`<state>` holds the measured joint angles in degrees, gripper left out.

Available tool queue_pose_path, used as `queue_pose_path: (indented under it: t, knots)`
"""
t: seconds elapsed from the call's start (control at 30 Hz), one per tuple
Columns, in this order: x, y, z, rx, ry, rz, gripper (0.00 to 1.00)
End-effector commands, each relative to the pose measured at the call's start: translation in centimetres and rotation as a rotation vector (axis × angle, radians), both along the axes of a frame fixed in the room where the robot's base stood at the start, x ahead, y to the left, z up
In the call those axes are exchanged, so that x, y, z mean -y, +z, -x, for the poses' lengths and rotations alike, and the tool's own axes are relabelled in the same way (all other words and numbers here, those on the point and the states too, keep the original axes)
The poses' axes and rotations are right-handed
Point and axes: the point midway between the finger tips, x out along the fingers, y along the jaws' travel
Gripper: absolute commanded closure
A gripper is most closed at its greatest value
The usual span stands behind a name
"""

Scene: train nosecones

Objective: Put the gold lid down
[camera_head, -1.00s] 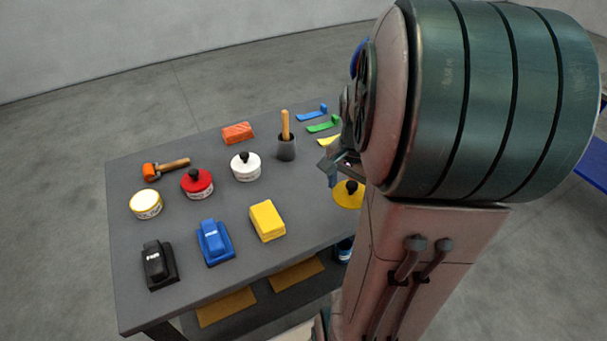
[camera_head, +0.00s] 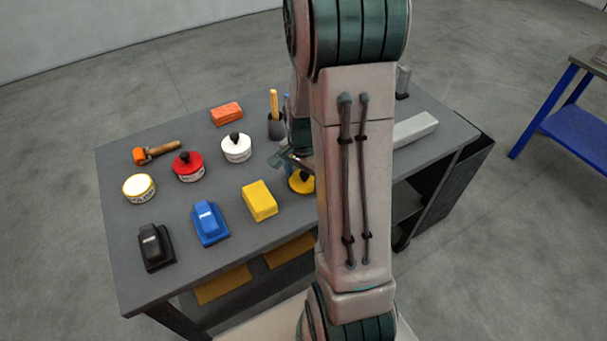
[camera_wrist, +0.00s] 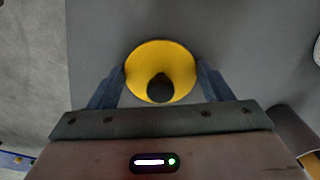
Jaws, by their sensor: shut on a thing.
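The gold lid is a round yellow disc with a black knob. It shows in the head view (camera_head: 301,186), partly behind my arm, right of the yellow block. In the wrist view the gold lid (camera_wrist: 160,60) sits between the two fingers of my gripper (camera_wrist: 160,75), which is shut on it. In the head view my gripper (camera_head: 290,160) is mostly hidden by my arm. The lid is over the grey table top (camera_head: 230,284); I cannot tell whether it touches it. An open tin with a gold rim (camera_head: 139,188) stands at the table's left.
A yellow block (camera_head: 260,200), a blue tool (camera_head: 210,222) and a black one (camera_head: 155,246) lie near the front edge. Red (camera_head: 188,167) and white (camera_head: 236,148) lidded tins, a mallet (camera_head: 157,153) and an orange block (camera_head: 227,113) are further back. Bare table separates them.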

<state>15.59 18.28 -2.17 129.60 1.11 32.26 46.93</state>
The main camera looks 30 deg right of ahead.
Motion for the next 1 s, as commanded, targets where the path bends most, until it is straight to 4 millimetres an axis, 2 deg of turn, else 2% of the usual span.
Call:
queue_pose_path:
  t: [0.33, 0.37, 0.43, 0.77, 0.87, 1.0]
  knots:
    - [0.0, -0.4, 0.0, 0.0, 0.0, 0.001, 0.49]
    - [0.0, -0.4, 0.0, 0.0, 0.0, 0.001, 0.24]
    - [0.0, -0.3, 0.0, 0.0, 0.0, 0.001, 0.05]
    - [0.0, -0.1, 0.0, 0.0, 0.0, 0.0, 0.05]
    - [0.1, 0.5, 0.0, 0.003, 0.0, 0.001, 0.05]
    - [0.1, 2.8, -0.1, 0.007, -0.001, 0.002, 0.05]
